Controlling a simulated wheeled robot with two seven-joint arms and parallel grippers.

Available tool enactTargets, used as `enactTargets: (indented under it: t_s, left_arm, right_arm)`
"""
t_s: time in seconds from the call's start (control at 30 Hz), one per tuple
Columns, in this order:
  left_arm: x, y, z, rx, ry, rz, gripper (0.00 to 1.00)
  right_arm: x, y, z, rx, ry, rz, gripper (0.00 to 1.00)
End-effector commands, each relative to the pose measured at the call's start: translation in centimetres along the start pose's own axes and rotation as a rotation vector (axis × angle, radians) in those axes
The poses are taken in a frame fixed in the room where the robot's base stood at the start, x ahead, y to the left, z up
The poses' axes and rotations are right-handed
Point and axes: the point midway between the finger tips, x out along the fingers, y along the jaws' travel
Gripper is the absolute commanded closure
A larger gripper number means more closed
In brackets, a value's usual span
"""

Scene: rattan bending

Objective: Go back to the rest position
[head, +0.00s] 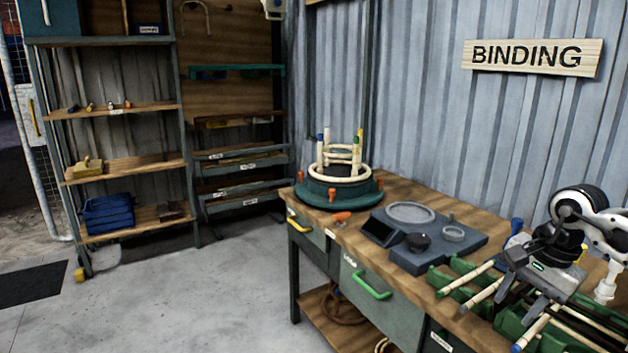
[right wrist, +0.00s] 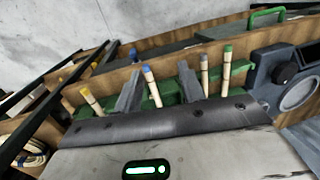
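My right gripper (head: 518,308) is above the right part of the workbench, with its two fingers apart. In the right wrist view its open fingers (right wrist: 160,88) show a gap, and a blue-tipped rattan stick (right wrist: 153,88) appears in line with that gap, not visibly gripped. Several cream sticks lie in the green rack (head: 510,322) under the gripper, one with a blue tip (head: 530,333). The wrist view also shows sticks with a yellow tip (right wrist: 92,100) and a green tip (right wrist: 227,68). My left gripper is out of view.
Shelves (head: 120,165) stand at the left. The concrete floor (head: 190,300) is clear.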

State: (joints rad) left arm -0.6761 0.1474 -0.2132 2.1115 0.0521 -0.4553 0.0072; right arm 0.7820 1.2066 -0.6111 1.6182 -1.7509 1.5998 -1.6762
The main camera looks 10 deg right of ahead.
Motion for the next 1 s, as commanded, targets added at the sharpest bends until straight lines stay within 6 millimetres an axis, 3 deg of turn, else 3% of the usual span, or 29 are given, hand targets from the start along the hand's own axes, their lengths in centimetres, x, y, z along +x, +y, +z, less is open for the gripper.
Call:
enactTargets:
  t_s: [0.17, 0.27, 0.37, 0.47, 0.5, 0.6, 0.7, 0.77, 0.8, 0.83, 0.9, 1.0]
  left_arm:
    - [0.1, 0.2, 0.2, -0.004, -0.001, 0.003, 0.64]
    - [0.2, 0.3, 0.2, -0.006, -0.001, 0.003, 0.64]
    - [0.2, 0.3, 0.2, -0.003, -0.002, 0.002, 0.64]
    - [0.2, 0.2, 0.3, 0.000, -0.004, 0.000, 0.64]
    - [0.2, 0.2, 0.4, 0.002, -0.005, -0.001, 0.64]
    - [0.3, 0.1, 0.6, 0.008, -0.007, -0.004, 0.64]
    - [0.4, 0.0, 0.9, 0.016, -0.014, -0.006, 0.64]
    - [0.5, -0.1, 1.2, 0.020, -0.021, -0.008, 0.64]
    - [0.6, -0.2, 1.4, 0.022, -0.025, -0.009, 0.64]
    - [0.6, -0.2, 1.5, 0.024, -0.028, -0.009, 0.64]
    - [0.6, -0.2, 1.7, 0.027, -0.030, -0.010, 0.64]
    - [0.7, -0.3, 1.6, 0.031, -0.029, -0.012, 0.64]
  right_arm:
    - [3.0, -1.5, 3.9, 0.048, -0.139, -0.061, 0.60]
    - [4.9, -2.7, 7.5, 0.105, -0.267, -0.110, 0.60]
    - [6.9, -4.1, 12.6, 0.211, -0.459, -0.158, 0.60]
    - [8.2, -5.5, 19.3, 0.411, -0.743, -0.192, 0.60]
    - [8.4, -6.0, 22.3, 0.539, -0.894, -0.191, 0.60]
    - [7.6, -7.5, 28.6, 1.024, -1.350, -0.109, 0.60]
    - [7.6, -8.1, 29.8, 1.622, -1.744, 0.089, 0.60]
    - [9.0, -7.4, 29.0, 2.020, -1.931, 0.263, 0.60]
    - [10.6, -6.4, 28.3, 2.299, -2.030, 0.399, 0.60]
    - [12.0, -5.3, 27.8, -2.264, 1.881, -0.462, 0.60]
    - [15.6, -2.0, 27.2, -2.009, 1.454, -0.526, 0.60]
    - [19.4, 2.4, 27.8, -1.729, 1.057, -0.546, 0.60]
